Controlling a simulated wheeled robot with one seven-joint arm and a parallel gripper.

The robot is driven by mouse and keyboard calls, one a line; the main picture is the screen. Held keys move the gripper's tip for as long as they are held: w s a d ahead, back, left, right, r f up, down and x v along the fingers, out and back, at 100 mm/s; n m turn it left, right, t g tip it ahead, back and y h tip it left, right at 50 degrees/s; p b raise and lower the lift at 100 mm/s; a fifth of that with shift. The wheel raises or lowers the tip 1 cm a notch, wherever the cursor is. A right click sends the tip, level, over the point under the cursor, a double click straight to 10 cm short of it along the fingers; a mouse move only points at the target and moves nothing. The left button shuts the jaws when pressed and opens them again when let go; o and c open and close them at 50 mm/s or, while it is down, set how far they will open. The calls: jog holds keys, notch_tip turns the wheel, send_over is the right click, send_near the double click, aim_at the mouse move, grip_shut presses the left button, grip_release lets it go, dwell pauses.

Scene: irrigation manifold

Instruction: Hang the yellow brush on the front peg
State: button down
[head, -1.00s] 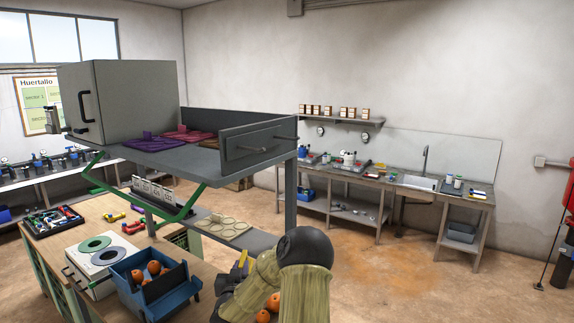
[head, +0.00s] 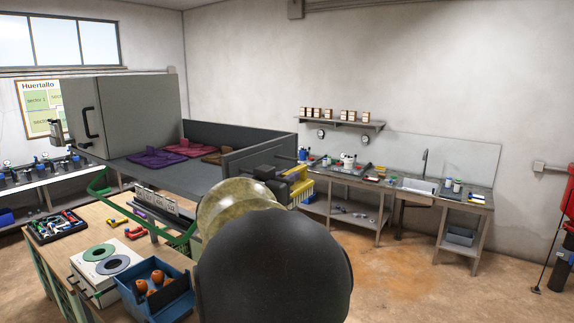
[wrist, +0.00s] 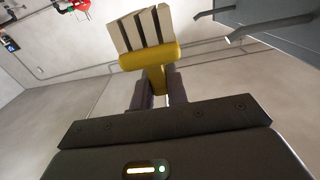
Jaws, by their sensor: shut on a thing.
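My gripper (head: 280,174) is shut on the yellow brush (head: 301,188) and holds it in the air beside the end panel of the grey raised shelf. In the wrist view my gripper (wrist: 157,92) grips the handle of the brush (wrist: 150,56), whose pale bristles point up and away from the fingers. Two dark pegs stick out from the grey panel at the upper right of the wrist view, a longer one (wrist: 268,28) and another (wrist: 222,11). The brush is apart from both. In the head view my arm hides much of that panel.
The grey shelf (head: 205,176) carries purple, red and brown mats and a grey box (head: 138,108). Open floor lies right of the shelf.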

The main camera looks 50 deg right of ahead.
jog(key=shift+s+a+r, duration=0.35)
jog(key=shift+s+r, duration=0.1)
jog(key=shift+r, duration=0.3)
jog(key=shift+w+d+f, duration=0.1)
jog(key=shift+w+d, duration=0.05)
jog(key=shift+d, duration=0.05)
jog(key=shift+a, duration=0.1)
jog(key=w+a+f, duration=0.1)
jog(key=w+f, duration=0.2)
jog(key=w, duration=0.9)
dwell(0.8)
dwell(0.5)
jog(key=c, duration=1.3)
grip_release()
